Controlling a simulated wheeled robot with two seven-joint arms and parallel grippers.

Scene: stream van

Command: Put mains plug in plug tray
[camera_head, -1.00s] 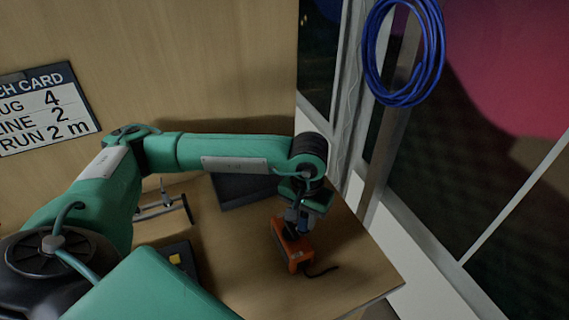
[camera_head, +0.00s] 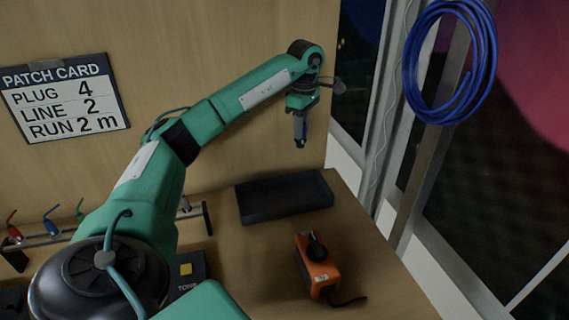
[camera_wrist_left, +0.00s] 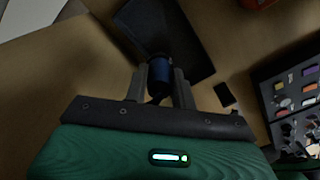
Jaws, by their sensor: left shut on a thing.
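My left gripper (camera_head: 300,143) is shut on a blue cylindrical mains plug, raised well above the bench in the head view. In the left wrist view the plug (camera_wrist_left: 160,74) sits between the two fingers of the left gripper (camera_wrist_left: 160,88). The plug tray (camera_head: 285,212) is a dark, shallow rectangular tray at the back of the bench, lower than the gripper; no contents show in it. It also shows in the left wrist view (camera_wrist_left: 195,55), beyond the plug. My right gripper is not in view.
An orange box (camera_head: 317,275) with a black round part on top and a short black cable stands near the bench's right edge. A rack with coloured leads (camera_head: 50,225) is at left. Blue cable (camera_head: 440,60) hangs at right. Bench between tray and box is clear.

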